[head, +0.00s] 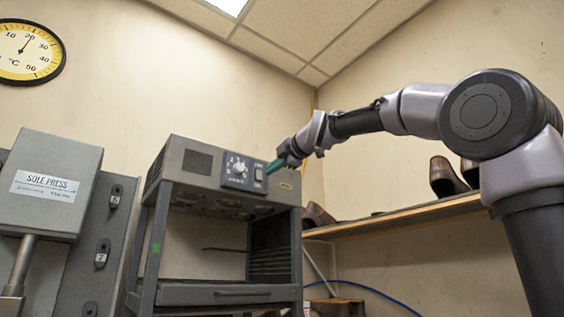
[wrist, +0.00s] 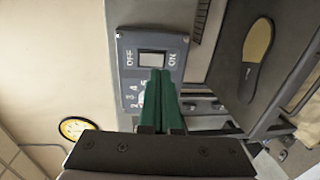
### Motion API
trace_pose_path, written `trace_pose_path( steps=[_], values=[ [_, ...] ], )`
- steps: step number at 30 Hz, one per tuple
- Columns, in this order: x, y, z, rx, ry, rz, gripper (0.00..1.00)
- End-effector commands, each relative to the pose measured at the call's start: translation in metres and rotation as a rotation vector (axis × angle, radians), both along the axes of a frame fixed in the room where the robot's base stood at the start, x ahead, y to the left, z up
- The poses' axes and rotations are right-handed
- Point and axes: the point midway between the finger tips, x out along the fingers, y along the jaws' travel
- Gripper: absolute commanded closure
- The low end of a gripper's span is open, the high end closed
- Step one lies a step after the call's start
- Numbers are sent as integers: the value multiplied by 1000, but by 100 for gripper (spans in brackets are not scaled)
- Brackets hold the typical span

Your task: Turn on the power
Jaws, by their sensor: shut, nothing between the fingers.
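The grey stitcher machine (head: 200,161) has a dark control panel (head: 248,184) with a numbered dial (head: 238,168) and a small rocker switch (head: 258,174). In the wrist view the switch (wrist: 153,59) is a pale rectangle in a dark frame, between the words OFF and ON on the panel (wrist: 125,48). My gripper (head: 272,168) has green fingers, shut and empty. In the wrist view the fingertips (wrist: 160,72) lie just at the switch's lower edge and cover most of the dial. I cannot tell whether they touch the switch or which way it is set.
A sole press (head: 45,180) stands to the left. A wooden shelf (head: 400,217) with shoes (head: 446,178) is at the right. A round thermometer (head: 30,52) hangs on the wall. The wrist view shows a tan sole (wrist: 257,40) on a dark surface.

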Motion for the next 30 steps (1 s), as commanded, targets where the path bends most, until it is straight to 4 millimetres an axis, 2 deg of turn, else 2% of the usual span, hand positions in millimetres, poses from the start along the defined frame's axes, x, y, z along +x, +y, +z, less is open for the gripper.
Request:
trace_pose_path(
  steps=[3, 9, 30],
  values=[
    [17, 11, -3, 0, 1, 1, 100],
    [32, 22, -5, -1, 0, 1, 100],
    [39, 26, -8, -1, 1, 0, 100]
  ],
)
